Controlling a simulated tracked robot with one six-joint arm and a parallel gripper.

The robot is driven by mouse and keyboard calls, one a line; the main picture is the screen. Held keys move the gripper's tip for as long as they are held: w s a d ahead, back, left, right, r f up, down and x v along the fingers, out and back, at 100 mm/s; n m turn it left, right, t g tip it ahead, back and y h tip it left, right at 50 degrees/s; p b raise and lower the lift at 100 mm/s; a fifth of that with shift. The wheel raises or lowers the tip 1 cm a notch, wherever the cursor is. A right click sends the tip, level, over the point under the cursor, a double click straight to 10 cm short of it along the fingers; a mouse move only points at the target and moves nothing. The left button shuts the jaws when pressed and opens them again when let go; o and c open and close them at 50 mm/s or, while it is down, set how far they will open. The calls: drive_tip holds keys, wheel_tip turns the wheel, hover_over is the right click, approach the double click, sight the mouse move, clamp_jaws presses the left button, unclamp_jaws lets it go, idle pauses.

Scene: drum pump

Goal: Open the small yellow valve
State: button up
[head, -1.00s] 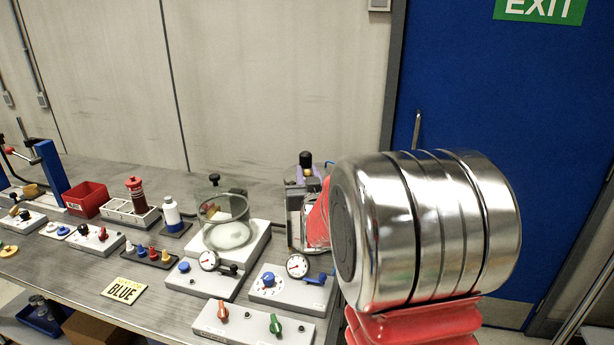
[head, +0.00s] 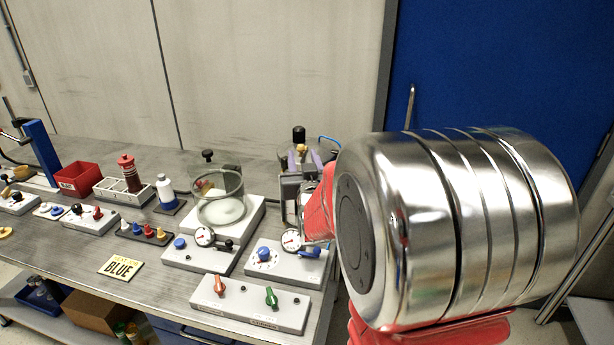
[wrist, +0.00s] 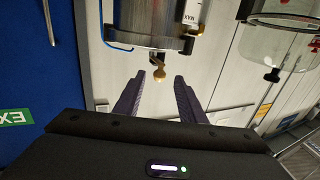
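The small yellow valve (wrist: 158,71), a brass-yellow knob on a short stem, shows in the wrist view at the metal body of a drum-like device (wrist: 150,40). It also shows in the head view (head: 301,148) below a black knob. My gripper (wrist: 159,79) has two purple fingers spread apart, one on each side of the valve's knob end. The fingers look clear of it, and I cannot tell the exact depth. In the head view my gripper (head: 300,160) is small and partly hidden by my arm.
A glass chamber (head: 220,200) stands left of the drum device. Gauge boxes (head: 290,262) and a panel with red and green knobs (head: 250,303) are in front. A blue hose (wrist: 118,46) runs beside the device. A bottle (head: 167,190) and a red bin (head: 78,178) stand farther left.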

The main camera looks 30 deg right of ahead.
drive_tip(key=v, duration=0.8)
drive_tip(key=shift+s, duration=0.35)
drive_tip(key=shift+s+a, duration=0.1)
drive_tip(key=shift+a, duration=0.1)
